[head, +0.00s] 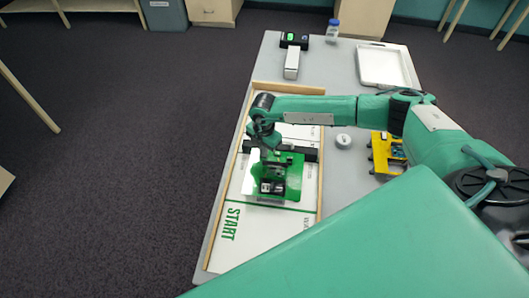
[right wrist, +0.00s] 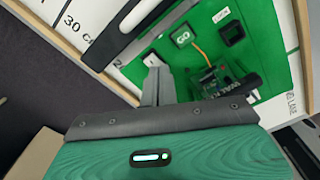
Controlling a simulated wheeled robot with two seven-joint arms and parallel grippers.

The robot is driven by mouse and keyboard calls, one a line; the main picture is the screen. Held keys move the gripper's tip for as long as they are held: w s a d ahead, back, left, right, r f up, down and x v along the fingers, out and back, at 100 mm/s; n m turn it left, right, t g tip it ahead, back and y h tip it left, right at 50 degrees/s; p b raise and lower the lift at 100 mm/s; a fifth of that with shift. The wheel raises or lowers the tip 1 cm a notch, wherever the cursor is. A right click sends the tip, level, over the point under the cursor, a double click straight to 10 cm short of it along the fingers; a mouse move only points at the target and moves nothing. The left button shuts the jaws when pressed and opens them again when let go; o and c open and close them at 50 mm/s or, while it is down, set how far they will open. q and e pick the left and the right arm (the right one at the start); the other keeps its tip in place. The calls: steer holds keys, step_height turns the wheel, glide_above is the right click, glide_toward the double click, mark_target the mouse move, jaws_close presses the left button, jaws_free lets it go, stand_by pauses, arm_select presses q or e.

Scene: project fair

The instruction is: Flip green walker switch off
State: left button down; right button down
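The green walker (head: 272,178) stands on the white track board (head: 262,228), near its middle. In the right wrist view its green plate (right wrist: 268,55) carries a GO button (right wrist: 182,39), a black square switch-like part (right wrist: 232,33) beside a small white label, and a circuit board with an orange wire. My right gripper (head: 268,146) is over the far left part of the walker. In the right wrist view its grey fingers (right wrist: 156,68) appear together, with their tips near the plate's edge below the GO button. Contact with the walker cannot be told. My left gripper is out of view.
A yellow device (head: 380,160) and a round white object (head: 343,140) lie to the right. A white tray (head: 384,66), a bottle (head: 333,30), a white box (head: 292,63) and a black device (head: 295,40) stand at the far end.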

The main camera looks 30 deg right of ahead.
steer(key=shift+s, duration=0.15)
steer(key=shift+r+p, duration=2.45)
steer(key=shift+r, duration=1)
steer(key=shift+f, duration=0.1)
